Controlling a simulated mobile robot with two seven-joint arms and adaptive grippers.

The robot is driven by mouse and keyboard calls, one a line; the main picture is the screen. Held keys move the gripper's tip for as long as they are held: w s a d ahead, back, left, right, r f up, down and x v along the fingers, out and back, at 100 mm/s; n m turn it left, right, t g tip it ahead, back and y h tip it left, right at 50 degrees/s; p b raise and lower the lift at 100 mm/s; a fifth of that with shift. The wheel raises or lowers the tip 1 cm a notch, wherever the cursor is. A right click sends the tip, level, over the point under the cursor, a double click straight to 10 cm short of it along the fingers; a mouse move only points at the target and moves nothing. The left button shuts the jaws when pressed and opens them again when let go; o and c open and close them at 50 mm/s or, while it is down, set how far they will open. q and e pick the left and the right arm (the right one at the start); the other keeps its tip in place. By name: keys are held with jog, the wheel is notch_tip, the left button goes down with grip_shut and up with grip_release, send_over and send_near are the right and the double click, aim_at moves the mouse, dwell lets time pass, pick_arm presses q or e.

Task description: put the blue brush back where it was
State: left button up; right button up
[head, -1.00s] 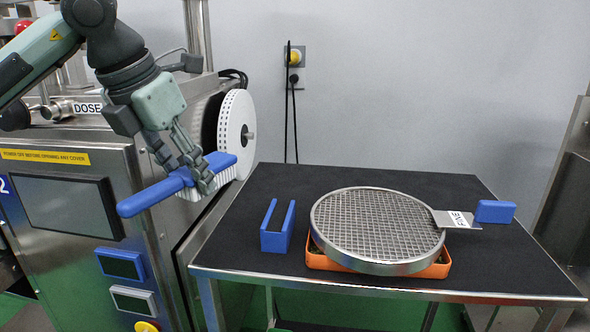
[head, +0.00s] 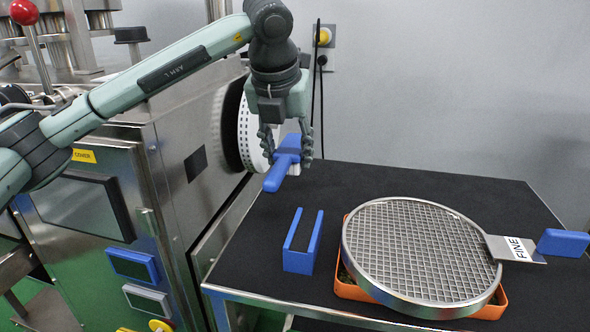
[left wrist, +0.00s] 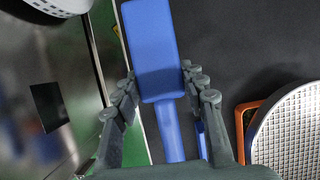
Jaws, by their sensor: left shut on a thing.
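The blue brush (head: 284,163) has white bristles and is held in the air above the back left of the black table. My left gripper (head: 287,150) is shut on it, and the handle points toward the front left in the head view. In the left wrist view the brush (left wrist: 150,45) lies between the fingers of my left gripper (left wrist: 163,95). A blue open-topped, U-shaped holder (head: 299,258) stands empty on the table, in front of the brush and a little right. My right gripper is not in view.
A round steel sieve (head: 420,250) marked FINE, with a blue handle (head: 563,243), rests on an orange tray (head: 345,289) right of the holder. A steel machine (head: 180,180) with a white reel (head: 250,135) stands left. The table's back middle (head: 400,180) is clear.

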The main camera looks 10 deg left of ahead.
aim_at(295, 174)
pick_arm(q)
jog(key=shift+w+d+f, duration=0.45)
jog(key=shift+w, duration=0.1)
jog(key=shift+f+p, duration=0.3)
jog(key=shift+f, duration=1.7)
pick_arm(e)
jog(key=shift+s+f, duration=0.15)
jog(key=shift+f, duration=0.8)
pick_arm(q)
jog(key=shift+f, duration=0.1)
jog(key=o, duration=1.4)
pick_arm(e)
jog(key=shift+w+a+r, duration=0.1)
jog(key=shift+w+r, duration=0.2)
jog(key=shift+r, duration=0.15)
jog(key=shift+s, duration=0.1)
pick_arm(q)
jog(key=shift+v, duration=1.2)
jog(key=b+v, duration=0.1)
jog(key=v, duration=0.9)
jog(key=shift+w, duration=0.1)
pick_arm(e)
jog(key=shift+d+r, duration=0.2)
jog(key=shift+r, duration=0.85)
